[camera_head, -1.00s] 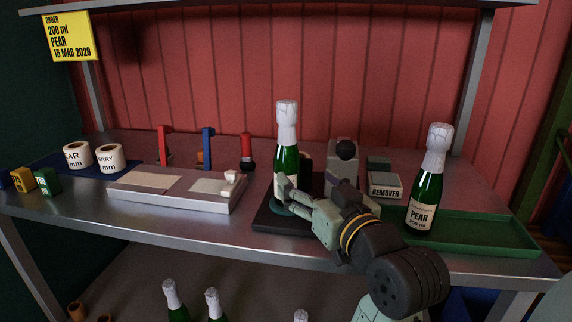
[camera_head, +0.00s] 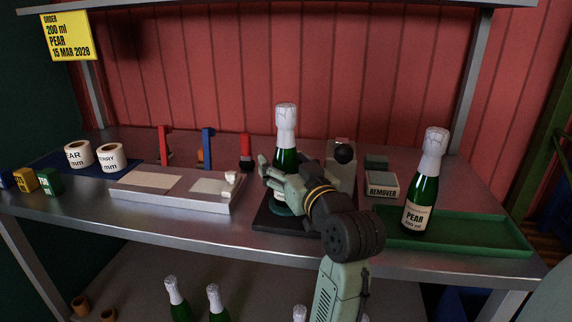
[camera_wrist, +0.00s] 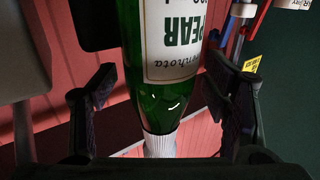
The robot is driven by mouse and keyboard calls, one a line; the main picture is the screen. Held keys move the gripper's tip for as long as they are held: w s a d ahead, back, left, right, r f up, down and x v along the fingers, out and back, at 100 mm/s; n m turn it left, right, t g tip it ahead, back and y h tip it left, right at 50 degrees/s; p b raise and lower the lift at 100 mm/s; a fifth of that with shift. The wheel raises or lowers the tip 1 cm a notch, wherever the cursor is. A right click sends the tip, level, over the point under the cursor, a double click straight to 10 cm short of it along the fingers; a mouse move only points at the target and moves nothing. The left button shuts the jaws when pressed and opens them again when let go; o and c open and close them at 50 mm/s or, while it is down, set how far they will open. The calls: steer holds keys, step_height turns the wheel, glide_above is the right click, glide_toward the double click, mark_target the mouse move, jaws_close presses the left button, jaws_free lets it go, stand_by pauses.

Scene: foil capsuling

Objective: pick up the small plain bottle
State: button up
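A green bottle (camera_head: 285,158) with a white foil top stands upright on a black stand (camera_head: 305,212). In the wrist view this bottle (camera_wrist: 165,100) shows upside down, with a white PEAR label. My gripper (camera_head: 274,178) is beside it at body height; in the wrist view my gripper (camera_wrist: 165,108) is open, with a finger on each side and gaps between. Several green bottles with white tops show on the lower shelf, one at the left (camera_head: 175,300), another beside it (camera_head: 213,302) and one partly cut off (camera_head: 300,313); their lower parts are out of view, so size and labels cannot be told.
A second PEAR bottle (camera_head: 424,190) stands in the green tray (camera_head: 480,235). A grey device (camera_head: 342,165) and a REMOVER box (camera_head: 382,186) are behind my arm. A pale board (camera_head: 175,207) and label rolls (camera_head: 109,157) lie left. The tray's right part is empty.

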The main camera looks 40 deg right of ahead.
steer(key=shift+r, duration=0.1)
jaws_close()
stand_by(0.7)
